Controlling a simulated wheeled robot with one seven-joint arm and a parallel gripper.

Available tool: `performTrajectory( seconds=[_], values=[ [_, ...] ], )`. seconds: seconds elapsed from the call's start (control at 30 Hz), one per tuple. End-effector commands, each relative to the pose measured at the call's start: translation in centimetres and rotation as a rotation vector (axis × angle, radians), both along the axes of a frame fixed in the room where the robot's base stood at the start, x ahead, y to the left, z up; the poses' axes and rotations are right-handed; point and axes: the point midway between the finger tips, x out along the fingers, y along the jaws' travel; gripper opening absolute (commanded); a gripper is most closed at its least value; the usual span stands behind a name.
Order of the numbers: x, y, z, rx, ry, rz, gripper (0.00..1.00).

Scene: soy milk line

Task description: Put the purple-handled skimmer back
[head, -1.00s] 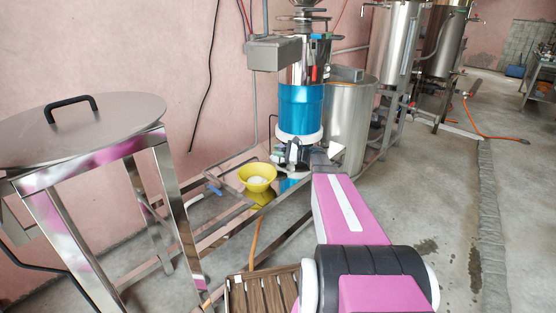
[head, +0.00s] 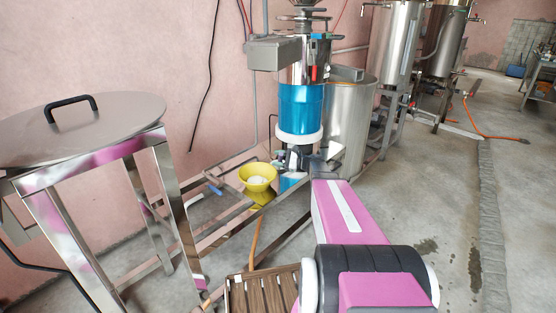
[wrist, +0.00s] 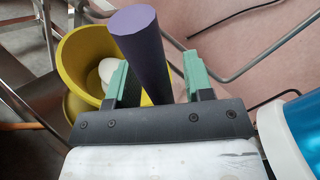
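A purple handle (wrist: 142,45), apparently the skimmer's, stands between the fingers of my gripper (wrist: 158,80) in the wrist view. Its thick end points up toward the camera. The green fingers stand apart, with a visible gap between the handle and the right finger; the handle lies nearer the left finger. The rest of the skimmer is hidden.
A yellow bowl (head: 257,177) with something white in it sits on the metal frame; it also shows in the wrist view (wrist: 75,60), left of the handle. A lidded steel table (head: 85,130) is at left, a slatted wooden piece (head: 265,295) in front.

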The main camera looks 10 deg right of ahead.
Motion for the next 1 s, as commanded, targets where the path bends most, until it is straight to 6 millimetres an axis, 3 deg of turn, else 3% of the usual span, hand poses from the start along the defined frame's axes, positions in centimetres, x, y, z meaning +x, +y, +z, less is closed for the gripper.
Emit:
performTrajectory(
  seconds=[0.27,0.7,1.0],
  values=[
    [-0.2,-0.5,0.3,0.000,0.000,-0.001,0.47],
    [-3.4,-7.8,0.1,0.000,0.000,-0.003,0.47],
    [-4.8,-10.7,0.0,-0.001,0.000,-0.001,0.47]
  ],
)
